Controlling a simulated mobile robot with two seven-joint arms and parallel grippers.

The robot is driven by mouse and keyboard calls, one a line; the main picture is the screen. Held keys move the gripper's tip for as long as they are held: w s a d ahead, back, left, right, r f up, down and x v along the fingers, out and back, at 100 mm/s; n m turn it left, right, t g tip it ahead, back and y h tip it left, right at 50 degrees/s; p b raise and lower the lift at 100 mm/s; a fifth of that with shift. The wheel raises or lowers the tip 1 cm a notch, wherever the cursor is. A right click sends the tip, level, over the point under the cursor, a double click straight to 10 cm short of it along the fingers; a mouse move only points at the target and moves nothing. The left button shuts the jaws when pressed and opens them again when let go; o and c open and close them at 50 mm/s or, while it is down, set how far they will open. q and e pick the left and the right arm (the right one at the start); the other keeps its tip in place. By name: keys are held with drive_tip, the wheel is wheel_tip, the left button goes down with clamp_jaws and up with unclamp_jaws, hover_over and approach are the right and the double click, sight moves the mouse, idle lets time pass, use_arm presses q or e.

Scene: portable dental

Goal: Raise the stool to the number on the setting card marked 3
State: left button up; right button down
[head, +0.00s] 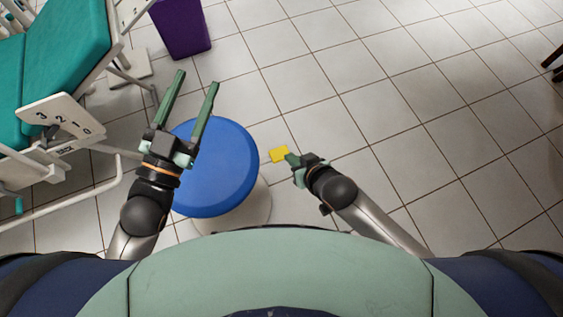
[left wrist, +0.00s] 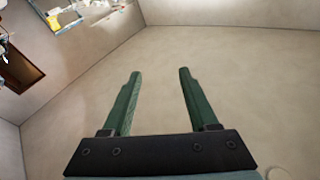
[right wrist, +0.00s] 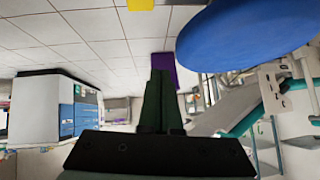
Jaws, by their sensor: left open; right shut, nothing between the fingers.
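The stool's round blue seat (head: 230,170) is between my two arms in the head view. Part of its pale base (head: 260,205) shows below it. The seat also fills the upper right of the right wrist view (right wrist: 245,35). A small yellow piece (head: 279,154) is just right of the seat; I cannot tell whether it is joined to the stool. It also shows at the top of the right wrist view (right wrist: 140,4). My left gripper (head: 197,79) is open and empty, over the seat's far left side. My right gripper (head: 289,157) is shut and empty, close beside the yellow piece.
A teal dental chair (head: 65,45) with a white frame stands at the left, close to my left arm. A purple bin (head: 182,28) is at the back. A white cabinet with blue drawers (right wrist: 45,105) shows in the right wrist view.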

sight(278, 150)
use_arm(q)
drive_tip(key=s+d+r+m+t+h+b, duration=0.1)
drive_tip(key=s+r+m+t+h+b, duration=0.1)
drive_tip(key=s+r+m+h+b, duration=0.4)
drive_tip(key=s+h+b, duration=0.1)
drive_tip(key=h+b, duration=0.1)
drive_tip(key=shift+d+t+h+b, duration=0.3)
drive_tip(key=shift+d+t+b, duration=0.05)
drive_tip(key=shift+d+t, duration=0.05)
use_arm(e)
drive_tip(key=w+f+h, duration=0.1)
drive_tip(key=w+f, duration=0.3)
drive_tip(key=f, duration=0.6)
drive_tip(key=shift+w+f+n, duration=0.15)
drive_tip(key=shift+w+n, duration=0.15)
drive_tip(key=shift+w, duration=0.1)
